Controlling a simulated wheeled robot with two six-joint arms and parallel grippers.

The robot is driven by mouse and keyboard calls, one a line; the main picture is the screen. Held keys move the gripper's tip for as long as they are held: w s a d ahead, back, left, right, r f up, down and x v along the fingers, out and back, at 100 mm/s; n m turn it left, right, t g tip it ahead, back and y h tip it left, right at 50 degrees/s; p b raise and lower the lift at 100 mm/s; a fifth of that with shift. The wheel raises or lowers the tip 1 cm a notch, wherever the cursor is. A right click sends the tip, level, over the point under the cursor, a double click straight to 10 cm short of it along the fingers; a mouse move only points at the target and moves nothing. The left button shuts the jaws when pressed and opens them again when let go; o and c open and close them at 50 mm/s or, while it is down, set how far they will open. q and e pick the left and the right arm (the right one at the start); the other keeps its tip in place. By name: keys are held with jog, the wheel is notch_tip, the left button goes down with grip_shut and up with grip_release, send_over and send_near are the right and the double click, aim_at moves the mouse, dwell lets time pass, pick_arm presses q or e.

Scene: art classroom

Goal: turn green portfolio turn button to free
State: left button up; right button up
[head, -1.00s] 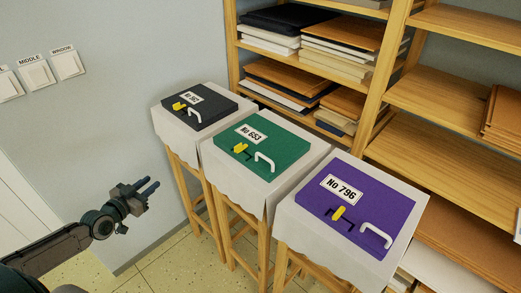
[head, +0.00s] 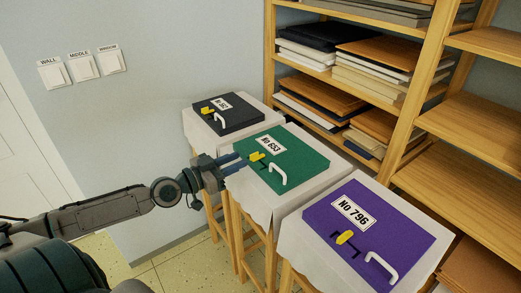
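The green portfolio (head: 300,158) lies flat on the middle cloth-covered stand, with a label "No 653" and a white handle (head: 278,174). Its yellow turn button (head: 257,156) sits left of the handle, with a small dark piece beside it. My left gripper (head: 243,161) reaches in from the left, and its two blue fingers point at the button. The fingers are a little apart with nothing between them. The tips are just left of the button, at the portfolio's left edge; contact cannot be told. My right gripper is not in view.
A black portfolio (head: 240,115) lies on the stand behind, and a purple portfolio (head: 400,225) on the stand in front, each with a yellow button and white handle. Wooden shelves (head: 468,95) stand close behind. Wall switches (head: 83,66) are at upper left.

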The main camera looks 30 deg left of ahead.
aim_at(260, 156)
pick_arm(q)
jog(key=p+x, duration=0.2)
jog(key=x, duration=0.1)
jog(key=shift+d+r, duration=0.1)
jog(key=shift+r, duration=0.1)
jog(key=p+x, duration=0.2)
jog(key=x, duration=0.1)
jog(key=shift+w, duration=0.25)
jog(key=shift+p+x, duration=0.35)
jog(key=shift+x, duration=0.7)
jog(key=shift+f, duration=0.2)
grip_shut()
